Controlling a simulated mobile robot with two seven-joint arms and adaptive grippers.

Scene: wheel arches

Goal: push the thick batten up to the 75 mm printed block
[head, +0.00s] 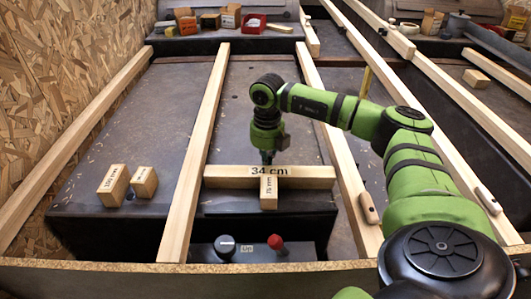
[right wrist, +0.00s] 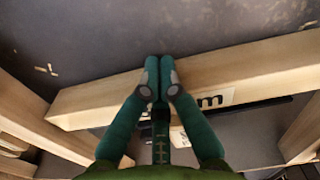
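The thick batten (head: 225,176) is a pale wooden bar marked "34 cm", lying crosswise between two long rails on the dark floor panel. It also crosses the right wrist view (right wrist: 262,68). The printed block (head: 268,193), with small sideways print that looks like 75 mm, stands at the middle of the batten's near side. Whether they touch I cannot tell. My right gripper (head: 267,157) is at the batten's far side, near its middle. In the right wrist view its fingertips (right wrist: 160,62) are together with nothing between them; the fingers hide part of the batten and block. My left gripper is not in view.
Two other wooden blocks, one larger (head: 113,186) and one smaller (head: 144,182), stand left of the left rail (head: 200,140). The right rail (head: 335,140) runs beside the batten's right end.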

